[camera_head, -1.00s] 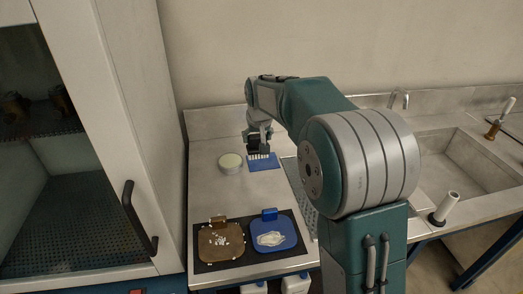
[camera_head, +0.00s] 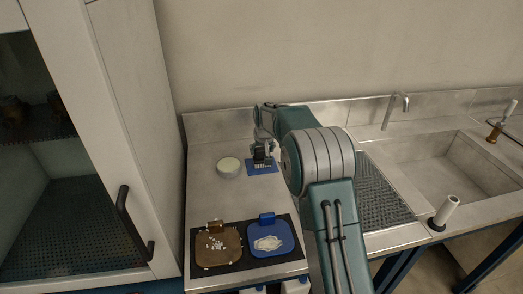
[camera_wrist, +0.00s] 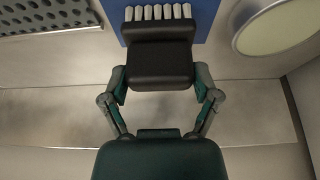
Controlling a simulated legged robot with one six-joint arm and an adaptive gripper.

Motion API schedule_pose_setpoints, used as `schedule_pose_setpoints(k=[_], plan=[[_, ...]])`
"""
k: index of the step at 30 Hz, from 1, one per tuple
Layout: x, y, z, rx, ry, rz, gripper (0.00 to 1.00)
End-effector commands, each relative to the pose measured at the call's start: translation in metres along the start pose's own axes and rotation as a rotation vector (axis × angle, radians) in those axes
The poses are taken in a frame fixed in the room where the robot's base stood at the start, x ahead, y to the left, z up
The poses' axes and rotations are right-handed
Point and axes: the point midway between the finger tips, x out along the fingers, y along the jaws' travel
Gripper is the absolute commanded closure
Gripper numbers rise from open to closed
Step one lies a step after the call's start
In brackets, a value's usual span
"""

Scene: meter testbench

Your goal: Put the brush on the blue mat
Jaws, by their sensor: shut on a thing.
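The brush has a black body and a row of white bristles (camera_head: 263,165); it shows from above in the wrist view (camera_wrist: 158,60). My gripper (camera_head: 262,149) is shut on the brush body, one finger on each side in the wrist view (camera_wrist: 160,76). The blue mat (camera_head: 252,170) lies flat on the bench, and its edge shows behind the bristles in the wrist view (camera_wrist: 204,18). The brush is over the mat. I cannot tell whether it touches the mat. Part of the mat is hidden by the brush and gripper.
A round pale-topped container (camera_head: 229,168) stands left of the mat. In front, a brown tray (camera_head: 207,255) with white bits and a blue tray (camera_head: 284,229) with white material lie on a black pad. A perforated drainboard (camera_head: 385,200) and sink (camera_head: 455,165) are right.

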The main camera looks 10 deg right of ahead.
Motion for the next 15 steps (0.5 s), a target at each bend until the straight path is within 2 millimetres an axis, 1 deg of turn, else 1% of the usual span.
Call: schedule_pose_setpoints(k=[9, 10, 11, 15], plan=[[0.0025, -0.0023, 0.0009, -0.001, 0.001, 0.001, 0.66], [0.0026, -0.0023, 0.001, -0.001, 0.001, 0.001, 0.12], [0.0024, -0.0023, 0.0009, -0.001, 0.001, 0.001, 0.0], [0.0024, -0.0023, 0.0009, -0.001, 0.001, 0.001, 0.0]])
